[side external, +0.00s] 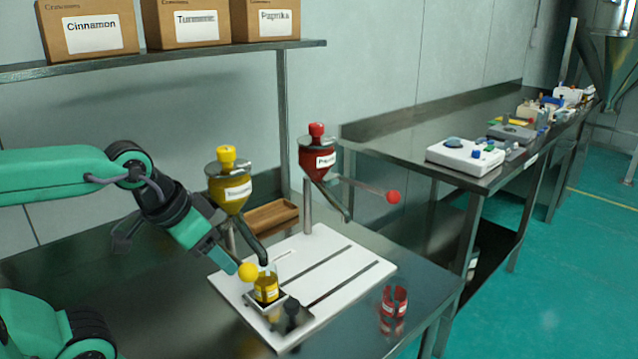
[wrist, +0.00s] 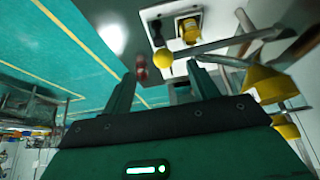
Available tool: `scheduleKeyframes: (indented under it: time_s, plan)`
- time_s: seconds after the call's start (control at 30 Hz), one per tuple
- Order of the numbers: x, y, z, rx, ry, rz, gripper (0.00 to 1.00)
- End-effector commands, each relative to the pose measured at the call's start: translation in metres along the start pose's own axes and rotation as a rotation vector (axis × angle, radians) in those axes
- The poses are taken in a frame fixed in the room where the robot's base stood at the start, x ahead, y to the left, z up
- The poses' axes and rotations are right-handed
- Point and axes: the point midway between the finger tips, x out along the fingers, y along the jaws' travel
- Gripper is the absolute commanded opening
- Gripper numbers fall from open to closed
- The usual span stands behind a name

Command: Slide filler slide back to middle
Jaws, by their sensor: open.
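The filler slide (side external: 268,316) is a small plate with a black knob (side external: 292,312) at the front left of the white slotted base (side external: 330,238). A glass jar with yellow powder (side external: 266,290) stands on it under the yellow hopper's spout; the jar also shows in the wrist view (wrist: 189,32). The yellow ball (side external: 247,272) of the hopper's lever is beside the jar. My gripper (side external: 228,264) is close to that ball. In the wrist view my gripper (wrist: 163,85) is open and empty, with the yellow ball (wrist: 163,57) beyond the gap between its fingers.
The yellow hopper (side external: 231,190) and red hopper (side external: 318,160) stand behind the base. The red hopper's lever ball (side external: 393,196) sticks out to the right. A wooden tray (side external: 272,217) lies behind.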

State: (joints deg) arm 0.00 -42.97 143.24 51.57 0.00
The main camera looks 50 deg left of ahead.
Motion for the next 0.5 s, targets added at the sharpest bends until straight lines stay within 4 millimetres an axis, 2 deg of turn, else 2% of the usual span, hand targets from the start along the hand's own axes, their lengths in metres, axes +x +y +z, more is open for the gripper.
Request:
scheduleKeyframes:
  time_s: [0.07, 0.13, 0.27, 0.5]
  plan:
    - [0.0, 0.0, 0.0, 0.0, 0.0, 0.0, 0.59]
    - [0.0, 0.0, 0.0, 0.0, 0.0, 0.0, 0.54]
    - [-0.003, 0.0, -0.002, 0.0, 0.002, 0.0, 0.54]
    - [-0.027, 0.0, -0.015, 0.0, 0.003, 0.0, 0.54]
